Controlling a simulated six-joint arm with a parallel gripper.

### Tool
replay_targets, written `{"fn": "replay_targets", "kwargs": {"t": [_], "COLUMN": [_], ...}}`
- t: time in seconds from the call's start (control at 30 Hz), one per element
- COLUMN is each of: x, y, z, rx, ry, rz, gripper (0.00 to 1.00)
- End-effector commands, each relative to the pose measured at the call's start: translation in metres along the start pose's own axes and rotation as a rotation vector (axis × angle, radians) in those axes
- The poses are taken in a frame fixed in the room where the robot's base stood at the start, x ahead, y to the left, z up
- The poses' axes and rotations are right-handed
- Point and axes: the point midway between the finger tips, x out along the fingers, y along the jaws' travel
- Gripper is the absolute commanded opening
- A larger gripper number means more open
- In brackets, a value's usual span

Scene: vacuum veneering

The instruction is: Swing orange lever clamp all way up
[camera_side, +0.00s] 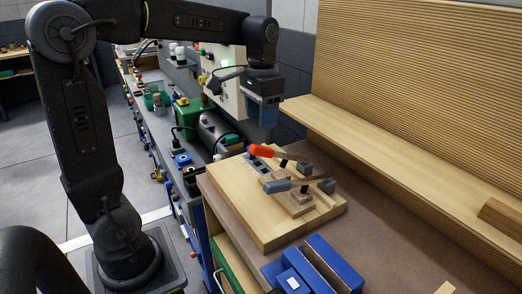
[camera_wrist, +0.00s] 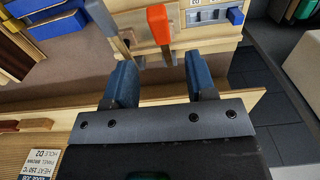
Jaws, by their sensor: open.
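The orange lever clamp (camera_side: 263,152) is mounted on a light wooden block (camera_side: 235,205) on the bench. Its orange handle lies low and nearly level, pointing left in the side view. In the wrist view the orange handle (camera_wrist: 158,25) is at the top centre, ahead of the gap between my fingers. My gripper (camera_side: 268,122) points down above the orange handle in the side view, apart from it. In the wrist view my gripper (camera_wrist: 160,68) has its two blue fingers spread, with nothing held between them.
A grey-handled clamp (camera_side: 277,186) sits close beside the orange one; its handle (camera_wrist: 100,16) is left of it in the wrist view. Blue blocks (camera_side: 312,268) stand at the front. A ribbed wooden panel (camera_side: 420,70) and ledge rise behind. A green machine (camera_side: 193,115) is at left.

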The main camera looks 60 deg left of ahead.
Motion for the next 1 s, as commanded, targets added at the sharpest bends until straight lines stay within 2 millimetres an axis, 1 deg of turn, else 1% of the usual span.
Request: {"fn": "replay_targets", "kwargs": {"t": [0.03, 0.2, 0.3, 0.4, 0.5, 0.6, 0.9, 1.0], "x": [0.012, 0.047, 0.065, 0.079, 0.088, 0.093, 0.095, 0.095], "y": [0.0, 0.001, 0.0, 0.0, 0.0, 0.0, 0.0, 0.0], "z": [0.001, 0.001, 0.001, 0.001, 0.0, 0.0, 0.0, 0.0], "rx": [0.0, 0.0, 0.0, 0.0, 0.0, 0.0, 0.0, 0.0], "ry": [-0.005, -0.005, -0.005, -0.003, -0.001, -0.001, 0.001, 0.001], "rz": [0.001, 0.001, 0.001, 0.001, 0.0, 0.0, 0.0, 0.0], "gripper": [0.51, 0.51, 0.51, 0.51, 0.51, 0.51, 0.51, 0.41]}}
